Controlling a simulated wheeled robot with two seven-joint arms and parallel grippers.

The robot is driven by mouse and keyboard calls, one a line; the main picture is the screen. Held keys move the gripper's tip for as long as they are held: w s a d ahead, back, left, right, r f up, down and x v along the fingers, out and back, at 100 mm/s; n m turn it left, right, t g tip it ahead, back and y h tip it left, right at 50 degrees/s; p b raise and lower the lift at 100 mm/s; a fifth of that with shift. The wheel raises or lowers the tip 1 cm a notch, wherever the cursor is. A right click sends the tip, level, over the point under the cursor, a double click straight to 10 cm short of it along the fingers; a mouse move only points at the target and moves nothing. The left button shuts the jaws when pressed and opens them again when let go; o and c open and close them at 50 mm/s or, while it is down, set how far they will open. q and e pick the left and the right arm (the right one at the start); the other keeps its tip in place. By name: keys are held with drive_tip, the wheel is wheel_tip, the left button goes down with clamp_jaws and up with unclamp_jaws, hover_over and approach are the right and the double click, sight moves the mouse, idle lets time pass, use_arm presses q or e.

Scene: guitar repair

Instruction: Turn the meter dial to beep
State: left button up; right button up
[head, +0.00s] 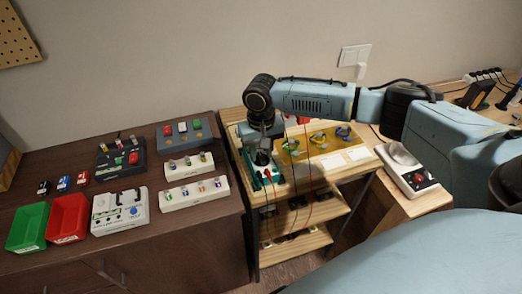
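The meter (274,179) is a green-edged device at the left of the light wooden stand. Red and dark leads rise from its lower end. My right arm comes in from the right, and its gripper (262,158) points down over the meter. The fingertips are at or just above the meter's face; I cannot tell whether they touch it. The dial and most of the face are hidden by the gripper. The fingers are too small and dark to tell open from shut. My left gripper is not in view.
Several coloured parts sit on a yellow board (295,154) right of the meter. A brown cabinet (60,268) at left holds green (27,227) and red (67,218) bins and several devices. A white device (407,168) stands at right below my arm. Thin leads hang before the stand.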

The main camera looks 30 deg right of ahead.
clamp_jaws()
